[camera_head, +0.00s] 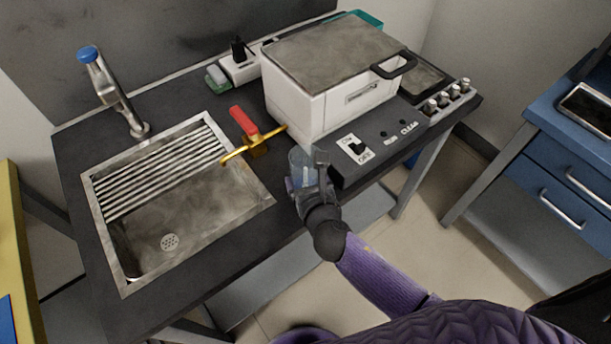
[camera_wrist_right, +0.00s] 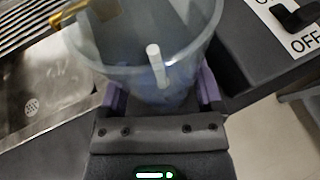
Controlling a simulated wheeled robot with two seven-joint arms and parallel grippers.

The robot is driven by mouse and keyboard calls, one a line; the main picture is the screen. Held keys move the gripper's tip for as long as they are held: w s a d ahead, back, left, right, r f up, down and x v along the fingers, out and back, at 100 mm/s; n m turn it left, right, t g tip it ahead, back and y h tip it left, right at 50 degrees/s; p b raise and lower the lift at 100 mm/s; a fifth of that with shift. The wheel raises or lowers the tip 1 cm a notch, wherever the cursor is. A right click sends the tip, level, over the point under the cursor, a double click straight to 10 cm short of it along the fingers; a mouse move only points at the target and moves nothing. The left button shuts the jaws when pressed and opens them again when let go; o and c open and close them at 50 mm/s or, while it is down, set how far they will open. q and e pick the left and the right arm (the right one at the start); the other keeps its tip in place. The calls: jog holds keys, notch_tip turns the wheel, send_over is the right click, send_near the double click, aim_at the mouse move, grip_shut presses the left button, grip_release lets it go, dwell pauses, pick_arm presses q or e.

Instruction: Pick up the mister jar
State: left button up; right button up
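The mister jar (camera_head: 300,164) is a clear, bluish, open-topped vessel near the front edge of the black counter, left of the ON/OFF switch. In the right wrist view the jar (camera_wrist_right: 150,80) is large and close, with a white stick-like piece inside. My right gripper (camera_head: 312,190) is at the jar, reaching in from the front. Its two purple fingers (camera_wrist_right: 161,97) lie on either side of the jar's lower part. I cannot tell whether they press on it. The jar's base is hidden, so I cannot tell if it rests on the counter. My left gripper is not in view.
A gold valve with a red handle (camera_head: 244,121) stands just left of the jar. A sink (camera_head: 190,250) with a faucet (camera_head: 112,95) lies further left. A white lidded machine (camera_head: 345,103) stands behind the ON/OFF switch (camera_head: 355,149). A blue cabinet (camera_head: 565,165) is at right.

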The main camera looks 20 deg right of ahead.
jog(key=c, duration=0.3)
